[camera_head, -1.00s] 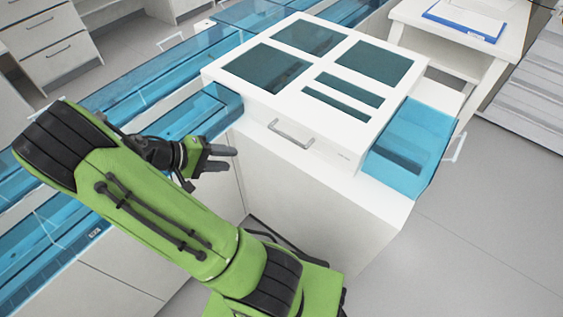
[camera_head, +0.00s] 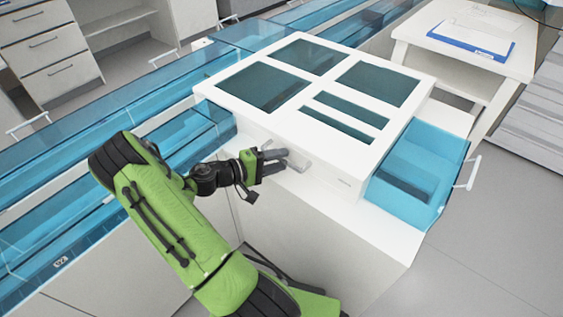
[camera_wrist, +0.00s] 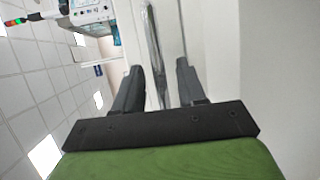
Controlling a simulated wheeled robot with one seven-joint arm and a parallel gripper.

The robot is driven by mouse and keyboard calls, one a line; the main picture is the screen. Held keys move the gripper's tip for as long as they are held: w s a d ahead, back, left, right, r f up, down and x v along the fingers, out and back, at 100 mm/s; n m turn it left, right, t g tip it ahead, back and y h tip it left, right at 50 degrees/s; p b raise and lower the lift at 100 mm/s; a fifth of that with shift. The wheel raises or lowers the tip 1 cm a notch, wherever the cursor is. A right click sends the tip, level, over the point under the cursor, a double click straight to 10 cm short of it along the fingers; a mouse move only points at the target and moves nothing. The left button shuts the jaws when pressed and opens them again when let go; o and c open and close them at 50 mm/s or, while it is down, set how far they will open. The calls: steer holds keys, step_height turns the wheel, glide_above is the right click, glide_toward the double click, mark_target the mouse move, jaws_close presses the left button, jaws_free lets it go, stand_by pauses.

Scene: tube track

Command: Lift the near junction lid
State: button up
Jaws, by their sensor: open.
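The near junction lid (camera_head: 355,98) is a white, box-like cover with several dark window panes, lying closed on the white cabinet. Its grey bar handle (camera_head: 296,160) is on the front face, partly hidden by my gripper. My gripper (camera_head: 286,160) is open at this handle. In the wrist view the two dark fingers of my gripper (camera_wrist: 158,82) are apart, with the metal handle bar (camera_wrist: 153,50) running between them. I cannot tell whether either finger touches the bar.
Blue transparent tube track (camera_head: 110,110) runs along the left and behind the lid. A blue transparent section (camera_head: 425,165) with a white handle adjoins the right side. A white table (camera_head: 470,60) with a blue clipboard (camera_head: 470,42) stands at the back right. The floor at right is clear.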

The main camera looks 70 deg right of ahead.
steer(key=shift+s+d+f, duration=0.1)
steer(key=shift+s+d, duration=0.4)
jaws_close()
